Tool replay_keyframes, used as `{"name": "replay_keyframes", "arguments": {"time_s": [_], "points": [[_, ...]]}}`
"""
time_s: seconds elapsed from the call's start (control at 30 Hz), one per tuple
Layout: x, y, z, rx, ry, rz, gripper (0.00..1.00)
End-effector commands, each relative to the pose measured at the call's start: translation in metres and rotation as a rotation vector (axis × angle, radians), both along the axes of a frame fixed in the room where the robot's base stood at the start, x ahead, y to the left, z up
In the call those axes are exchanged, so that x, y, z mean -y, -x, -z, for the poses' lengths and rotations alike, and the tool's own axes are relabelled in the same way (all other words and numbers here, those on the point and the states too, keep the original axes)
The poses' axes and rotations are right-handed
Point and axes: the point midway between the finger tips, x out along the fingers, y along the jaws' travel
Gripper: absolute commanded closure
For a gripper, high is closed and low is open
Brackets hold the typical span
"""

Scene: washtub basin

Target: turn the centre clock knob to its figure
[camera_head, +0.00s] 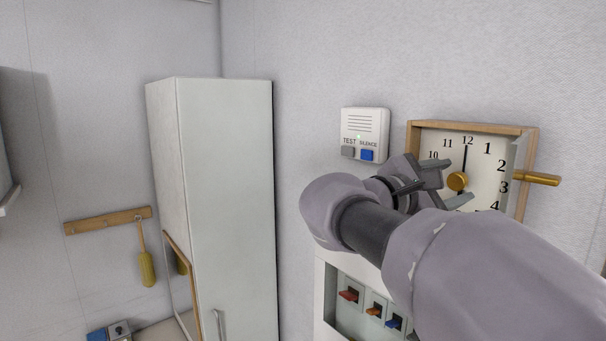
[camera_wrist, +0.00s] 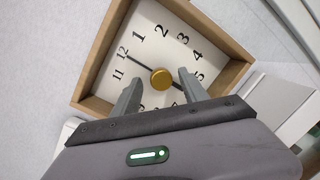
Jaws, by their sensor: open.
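The clock (camera_head: 487,146) hangs on the wall at the right, with a wooden frame and a white numbered face. Its centre knob (camera_head: 457,181) is round and brass-coloured. A black hand points up at 12; a second hand is hard to make out. My gripper (camera_head: 453,184) is in front of the clock with its fingers spread. In the wrist view the clock face (camera_wrist: 172,45) appears tilted, and the knob (camera_wrist: 161,79) shows just beyond and between the fingertips of my gripper (camera_wrist: 160,88). Whether the fingers touch the knob is unclear. The lower-left numbers are hidden by my arm.
A brass-coloured handle (camera_head: 536,178) sticks out at the clock's right side. A white box with grey and blue buttons (camera_head: 365,124) is on the wall left of the clock. Below is a white panel with coloured switches (camera_head: 348,295). A tall pale cabinet (camera_head: 225,190) stands left.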

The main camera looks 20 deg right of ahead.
Motion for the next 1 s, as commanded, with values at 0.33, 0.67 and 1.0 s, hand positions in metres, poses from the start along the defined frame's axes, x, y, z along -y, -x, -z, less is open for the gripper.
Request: {"name": "replay_keyframes", "arguments": {"time_s": [0.33,0.67,1.0], "points": [[-0.0005,0.0001,0.0000,0.000,0.000,0.000,0.95],[-0.0006,0.0002,0.0021,0.032,-0.015,0.001,1.00],[-0.0006,0.0002,0.0039,0.228,-0.097,0.000,1.00]]}}
